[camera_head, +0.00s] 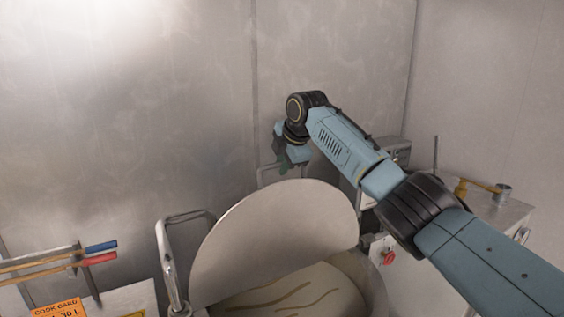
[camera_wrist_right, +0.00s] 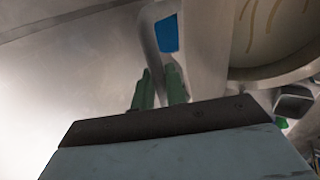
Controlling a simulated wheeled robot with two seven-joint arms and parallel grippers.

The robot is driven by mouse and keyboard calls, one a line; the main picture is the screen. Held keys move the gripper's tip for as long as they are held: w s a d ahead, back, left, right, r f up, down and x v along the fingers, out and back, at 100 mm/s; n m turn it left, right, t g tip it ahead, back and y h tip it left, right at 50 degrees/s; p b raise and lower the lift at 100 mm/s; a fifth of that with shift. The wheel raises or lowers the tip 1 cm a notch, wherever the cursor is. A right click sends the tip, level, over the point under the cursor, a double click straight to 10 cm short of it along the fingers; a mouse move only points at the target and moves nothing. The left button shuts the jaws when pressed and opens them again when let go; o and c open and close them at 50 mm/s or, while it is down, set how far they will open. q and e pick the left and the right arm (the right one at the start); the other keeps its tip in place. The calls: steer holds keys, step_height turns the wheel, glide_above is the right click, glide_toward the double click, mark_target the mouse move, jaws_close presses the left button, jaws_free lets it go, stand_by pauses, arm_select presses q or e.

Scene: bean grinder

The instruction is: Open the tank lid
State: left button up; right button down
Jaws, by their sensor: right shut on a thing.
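The tank lid (camera_head: 275,235) is a round metal plate, tilted up steeply over the tank in the head view. The tank (camera_head: 372,280) shows below it, partly open, with pale contents (camera_head: 300,292) marked by brown streaks. My right gripper (camera_head: 284,168) is at the lid's upper back edge, by a metal loop handle (camera_head: 262,178). In the right wrist view the green fingers (camera_wrist_right: 160,88) are shut on the handle bar (camera_wrist_right: 151,50), and the tank's rim (camera_wrist_right: 270,73) shows at upper right. My left gripper is not in view.
A bent metal rail (camera_head: 166,255) stands left of the lid. Red and blue handled tools (camera_head: 98,253) and an orange card (camera_head: 60,308) are at lower left. A metal cabinet (camera_head: 480,225) with a red knob (camera_head: 388,257) nearby stands at right. A metal wall is behind.

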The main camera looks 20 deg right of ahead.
steer(key=shift+f, duration=0.45)
steer(key=shift+s, duration=0.1)
steer(key=c, duration=1.7)
jaws_free()
steer(key=shift+o, duration=1)
steer(key=shift+w, duration=0.2)
steer(key=shift+r, duration=0.15)
steer(key=shift+r, duration=0.1)
steer(key=a+b+v, duration=0.1)
steer(key=b+v, duration=0.2)
steer(key=v, duration=1)
steer(key=shift+d+r, duration=0.15)
steer(key=shift+d, duration=0.2)
steer(key=shift+w, duration=0.15)
